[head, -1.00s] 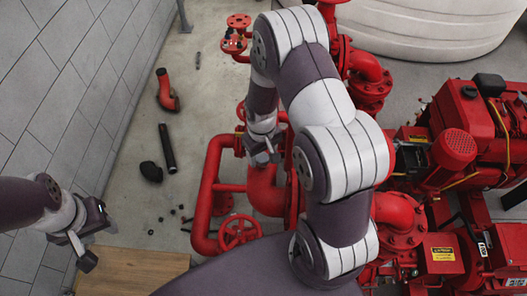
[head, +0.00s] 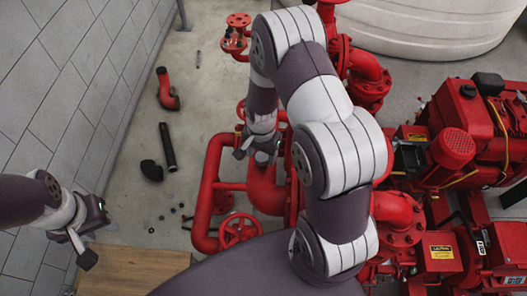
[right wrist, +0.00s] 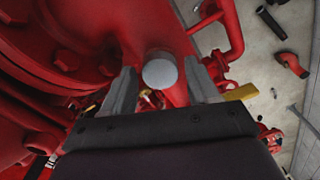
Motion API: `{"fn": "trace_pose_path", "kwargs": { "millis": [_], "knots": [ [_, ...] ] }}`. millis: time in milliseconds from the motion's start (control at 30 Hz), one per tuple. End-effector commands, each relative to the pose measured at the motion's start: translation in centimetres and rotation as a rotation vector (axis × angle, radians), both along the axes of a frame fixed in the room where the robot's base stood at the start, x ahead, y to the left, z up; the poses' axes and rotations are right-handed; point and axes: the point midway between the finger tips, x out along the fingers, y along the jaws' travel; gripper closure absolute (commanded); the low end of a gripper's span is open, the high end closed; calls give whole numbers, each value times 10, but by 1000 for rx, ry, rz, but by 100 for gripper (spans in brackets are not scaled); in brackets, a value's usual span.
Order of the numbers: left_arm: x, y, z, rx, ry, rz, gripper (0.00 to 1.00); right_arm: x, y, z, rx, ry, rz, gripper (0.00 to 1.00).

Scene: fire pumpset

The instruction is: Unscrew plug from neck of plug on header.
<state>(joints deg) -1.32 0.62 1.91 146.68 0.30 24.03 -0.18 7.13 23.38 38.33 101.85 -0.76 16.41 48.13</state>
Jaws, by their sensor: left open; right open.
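In the right wrist view a grey round-ended plug (right wrist: 160,71) points at the camera, with red metal of the header (right wrist: 80,30) around and behind it. My right gripper (right wrist: 161,84) is open, with one finger on each side of the plug. In the head view my right gripper (head: 252,155) is over the red header pipe (head: 265,190); the plug cannot be made out clearly there. The plug's neck is mostly hidden behind its end. My left gripper (head: 85,248) is open and empty at the lower left.
A red handwheel (head: 239,231) and pipe loop lie close below my right gripper. The red pump engine (head: 455,150) fills the right. A black pipe (head: 168,148), a black elbow (head: 151,171) and a red elbow (head: 167,90) lie on the floor. A wooden surface (head: 130,270) is at the bottom.

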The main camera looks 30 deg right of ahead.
Motion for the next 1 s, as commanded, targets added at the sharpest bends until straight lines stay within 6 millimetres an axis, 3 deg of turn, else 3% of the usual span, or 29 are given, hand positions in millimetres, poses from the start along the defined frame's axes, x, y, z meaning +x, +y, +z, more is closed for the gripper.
{"fn": "trace_pose_path", "kwargs": {
  "millis": [133, 300, 400, 600, 900, 1000],
  "knots": [
    [0, 0, 0, 0, 0, 0, 57, 0, 0, 0, 0, 0, 1, 44],
    [0, 0, 0, 0, 0, 0, 57, 0, 0, 0, 0, 0, 1, 95],
    [0, 0, 1, 0, 0, 0, 57, 0, 0, 1, 0, 0, 27, 95],
    [0, 0, 3, 0, 0, 0, 57, 0, 0, 1, 0, -1, 364, 95],
    [0, 0, 3, 0, 0, 0, 57, 0, 0, 1, -1, -1, 422, 95],
    [0, 0, 5, 0, 0, 0, 57, 0, 0, 1, -1, -1, 589, 95]
  ]
}}
